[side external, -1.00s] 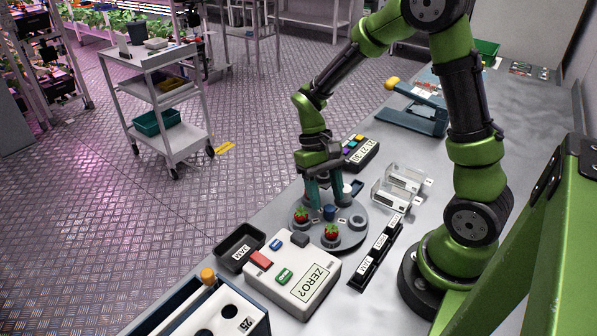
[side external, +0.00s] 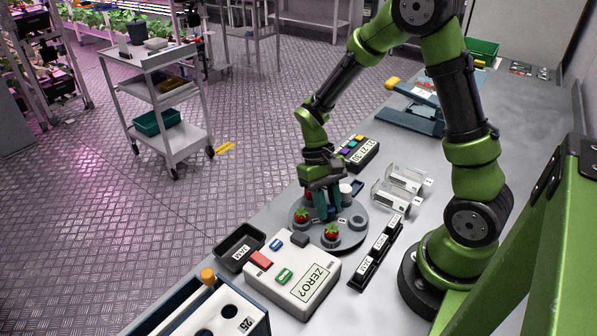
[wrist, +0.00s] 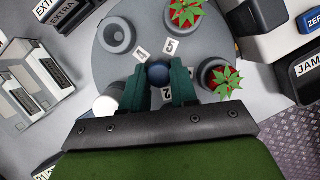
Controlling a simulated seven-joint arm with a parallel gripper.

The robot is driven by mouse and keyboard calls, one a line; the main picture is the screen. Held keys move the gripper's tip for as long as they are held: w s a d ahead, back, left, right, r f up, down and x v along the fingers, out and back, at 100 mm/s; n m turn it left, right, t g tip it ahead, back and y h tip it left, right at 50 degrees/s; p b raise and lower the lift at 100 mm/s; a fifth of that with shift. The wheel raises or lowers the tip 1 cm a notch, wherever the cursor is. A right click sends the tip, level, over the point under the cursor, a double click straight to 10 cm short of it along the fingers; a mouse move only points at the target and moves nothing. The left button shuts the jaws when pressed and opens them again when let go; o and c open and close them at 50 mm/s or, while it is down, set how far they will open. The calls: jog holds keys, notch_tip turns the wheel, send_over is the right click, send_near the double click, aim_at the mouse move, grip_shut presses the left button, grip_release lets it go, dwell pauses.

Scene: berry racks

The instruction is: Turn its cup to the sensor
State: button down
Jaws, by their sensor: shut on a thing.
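A round grey turntable (side external: 352,239) stands on the bench with cups around its rim and number tags such as 4, 5 and 2. A blue knob (wrist: 158,73) is at its centre. My gripper (wrist: 158,85) is shut on this knob, one teal finger on each side; it also shows upright over the turntable in the side view (side external: 328,212). Two cups hold red strawberries with green leaves, one at the front (side external: 331,232) and one at the left (side external: 302,215). One grey cup (wrist: 117,35) is empty. A white round thing (wrist: 104,106) sits beside my left finger. I cannot tell which thing is the sensor.
A white box (side external: 297,277) marked "ZERO?" with coloured buttons stands close in front of the turntable. A black JAM tray (side external: 240,250) is at left. A black labelled rack (side external: 376,255) and clear holders (side external: 402,187) stand to the right.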

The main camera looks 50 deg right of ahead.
jog(key=shift+n+h, duration=0.3)
jog(key=shift+n, duration=0.3)
jog(key=shift+a+n+h, duration=0.1)
jog(key=shift+n+h, duration=0.3)
jog(key=shift+n, duration=0.8)
jog(key=shift+a+n+h, duration=0.15)
jog(key=shift+n+h, duration=0.55)
jog(key=shift+n, duration=1.2)
jog(key=shift+a+n+t+h, duration=0.1)
jog(key=shift+n+t+h, duration=0.4)
jog(key=shift+n, duration=1.3)
jog(key=shift+a+n+t+h, duration=0.15)
jog(key=shift+n+h, duration=0.55)
jog(key=shift+n, duration=1.1)
jog(key=shift+s+n+t+h, duration=0.15)
jog(key=shift+n+t+h, duration=0.3)
jog(key=shift+n, duration=1.15)
jog(key=shift+s+n+t, duration=0.1)
jog(key=shift+n+t, duration=0.8)
jog(key=shift+n, duration=1.3)
jog(key=shift+s+n+t, duration=0.15)
jog(key=shift+n+t, duration=0.65)
jog(key=shift+n, duration=1.1)
jog(key=shift+n+t, duration=0.5)
jog(key=shift+n, duration=0.8)
jog(key=shift+n+y, duration=0.25)
jog(key=shift+n, duration=0.35)
